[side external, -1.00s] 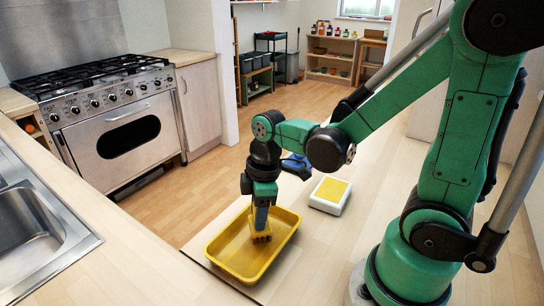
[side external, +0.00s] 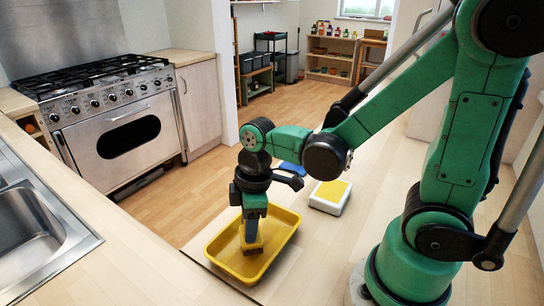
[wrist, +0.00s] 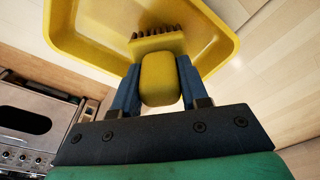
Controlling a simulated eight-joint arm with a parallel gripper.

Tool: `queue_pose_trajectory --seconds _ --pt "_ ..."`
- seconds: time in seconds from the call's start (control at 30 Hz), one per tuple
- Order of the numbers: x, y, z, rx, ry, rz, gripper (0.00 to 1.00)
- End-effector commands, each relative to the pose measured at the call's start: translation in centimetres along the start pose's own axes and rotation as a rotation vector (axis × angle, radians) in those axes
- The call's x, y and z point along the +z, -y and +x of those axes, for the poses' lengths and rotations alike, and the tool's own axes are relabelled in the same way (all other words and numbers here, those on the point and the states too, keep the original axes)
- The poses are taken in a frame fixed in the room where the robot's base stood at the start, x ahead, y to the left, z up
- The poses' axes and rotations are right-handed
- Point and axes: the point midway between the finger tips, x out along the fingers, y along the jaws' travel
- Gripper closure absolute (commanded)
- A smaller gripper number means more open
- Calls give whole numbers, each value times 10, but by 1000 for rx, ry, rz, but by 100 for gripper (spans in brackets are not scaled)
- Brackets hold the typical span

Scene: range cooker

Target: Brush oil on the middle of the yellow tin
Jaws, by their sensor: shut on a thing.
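The yellow tin (side external: 219,245) is a shallow rectangular tray with raised walls on the counter. It also shows at the top of the wrist view (wrist: 222,42). My gripper (side external: 248,230) points down over the tin. In the wrist view its two blue fingers (wrist: 157,88) are shut on the yellow handle of a brush (wrist: 158,84). The brush's bristle end (wrist: 157,38) is down inside the tin, near its middle. I cannot tell whether the bristles touch the tin floor. No oil can be made out on the tin floor.
A white box with a yellow top (side external: 330,196) stands behind and right of the tin. A blue thing (side external: 292,168) lies beyond it, partly hidden by my arm. The sink (side external: 30,225) is at left, and the cooker (side external: 115,120) stands across the floor.

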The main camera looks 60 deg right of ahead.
Motion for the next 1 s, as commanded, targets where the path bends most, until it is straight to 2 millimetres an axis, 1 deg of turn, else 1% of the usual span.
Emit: queue_pose_trajectory --seconds 0.67,1.0 --pt "43 -44 -5 1 0 4 100" --pt "21 -21 -2 0 0 -5 100"
